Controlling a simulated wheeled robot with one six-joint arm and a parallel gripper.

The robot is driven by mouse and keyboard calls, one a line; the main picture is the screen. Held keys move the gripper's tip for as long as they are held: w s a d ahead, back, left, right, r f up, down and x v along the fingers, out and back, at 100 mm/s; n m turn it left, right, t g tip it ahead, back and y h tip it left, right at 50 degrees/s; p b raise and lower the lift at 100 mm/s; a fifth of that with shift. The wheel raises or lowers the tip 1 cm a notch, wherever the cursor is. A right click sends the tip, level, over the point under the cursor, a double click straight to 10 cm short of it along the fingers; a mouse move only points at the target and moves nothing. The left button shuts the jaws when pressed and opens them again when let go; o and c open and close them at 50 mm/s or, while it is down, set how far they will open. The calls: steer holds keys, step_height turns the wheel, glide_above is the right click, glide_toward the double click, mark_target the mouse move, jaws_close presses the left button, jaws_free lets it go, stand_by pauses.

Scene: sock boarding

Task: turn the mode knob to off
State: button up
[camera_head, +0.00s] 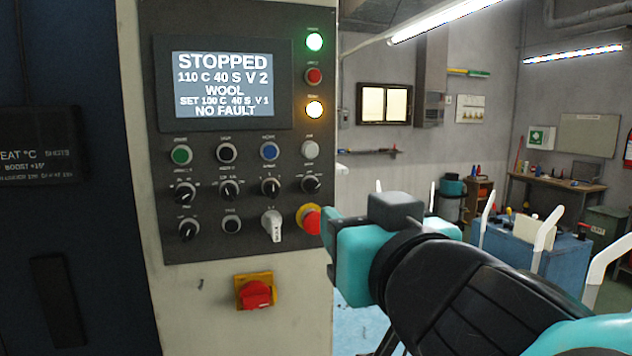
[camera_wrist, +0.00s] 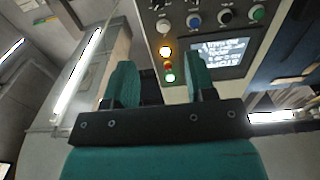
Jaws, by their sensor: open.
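The control panel (camera_head: 225,135) carries several black rotary knobs with white pointers. Four are in one row: far left (camera_head: 185,192), second (camera_head: 229,190), third (camera_head: 270,187) and far right (camera_head: 310,184). Another pointer knob (camera_head: 188,229) sits below at left. The labels are too small to tell which is the mode knob. My gripper (camera_head: 330,238) is at the panel's lower right edge, beside the red emergency button. In the wrist view my gripper (camera_wrist: 162,80) is open, with nothing between its two teal fingers, and the panel lies beyond them, upside down.
The screen (camera_head: 223,85) reads STOPPED and NO FAULT. A red emergency button (camera_head: 309,220) and a white lever switch (camera_head: 272,226) sit low on the panel. A red switch on a yellow plate (camera_head: 244,293) is below. A blue cart (camera_head: 500,259) stands at right.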

mark_target(314, 188)
steer(key=p+x, duration=1)
steer(key=x, duration=0.5)
steer(key=shift+w+r, duration=0.15)
steer(key=shift+w+a+f, duration=0.15)
steer(key=shift+w+f, duration=0.1)
steer(key=shift+w, duration=0.35)
steer(key=c, duration=0.9)
steer(key=shift+c, duration=0.2)
steer(key=shift+n, duration=0.3)
steer(key=n+b, duration=0.2)
steer(key=shift+f+n, duration=0.1)
steer(key=shift+n, duration=0.3)
steer(key=n+b, duration=0.1)
steer(key=n, duration=0.4)
steer(key=shift+a+n, duration=0.1)
steer(key=shift+n, duration=0.2)
